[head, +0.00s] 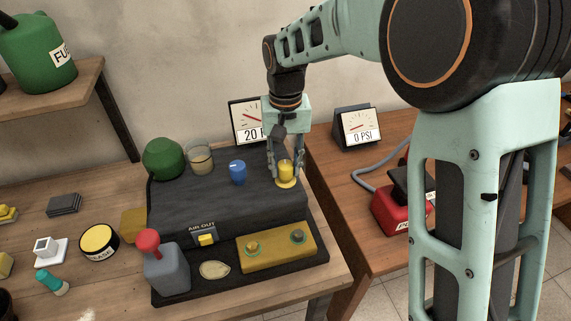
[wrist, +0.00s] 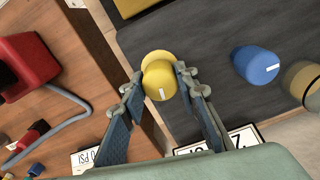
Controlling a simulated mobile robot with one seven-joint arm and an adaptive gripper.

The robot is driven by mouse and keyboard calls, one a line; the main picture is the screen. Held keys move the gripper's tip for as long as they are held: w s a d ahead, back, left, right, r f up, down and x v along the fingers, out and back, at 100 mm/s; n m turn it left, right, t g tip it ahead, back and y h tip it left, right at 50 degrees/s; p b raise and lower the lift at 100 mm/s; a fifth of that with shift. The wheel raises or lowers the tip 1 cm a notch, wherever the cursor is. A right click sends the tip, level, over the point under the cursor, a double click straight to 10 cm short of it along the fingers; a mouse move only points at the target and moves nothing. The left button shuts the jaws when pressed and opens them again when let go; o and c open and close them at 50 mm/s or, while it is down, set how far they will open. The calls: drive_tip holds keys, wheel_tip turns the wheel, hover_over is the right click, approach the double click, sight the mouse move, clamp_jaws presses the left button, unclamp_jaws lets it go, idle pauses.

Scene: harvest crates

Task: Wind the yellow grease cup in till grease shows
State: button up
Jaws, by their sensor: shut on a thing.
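The yellow grease cup (head: 286,172) stands on the right end of the dark machine block (head: 225,208), on a wider yellow base. My gripper (head: 286,168) comes down on it from above, one finger on each side, and is shut on it. In the wrist view the yellow cup (wrist: 161,82) sits between the fingertips (wrist: 157,80), with a white mark on its top. No grease can be made out around the cup.
A blue cup (head: 238,172), a clear jar (head: 201,158) and a green dome (head: 163,158) stand left of the yellow cup. A gauge reading 20 (head: 245,122) is partly hidden behind my gripper. A 0 PSI gauge (head: 358,128) stands on the right bench.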

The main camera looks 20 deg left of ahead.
sight(286, 164)
drive_tip(key=o, duration=1.1)
drive_tip(key=shift+o, duration=0.2)
drive_tip(key=shift+r, duration=0.1)
wheel_tip(286, 164, up, 12)
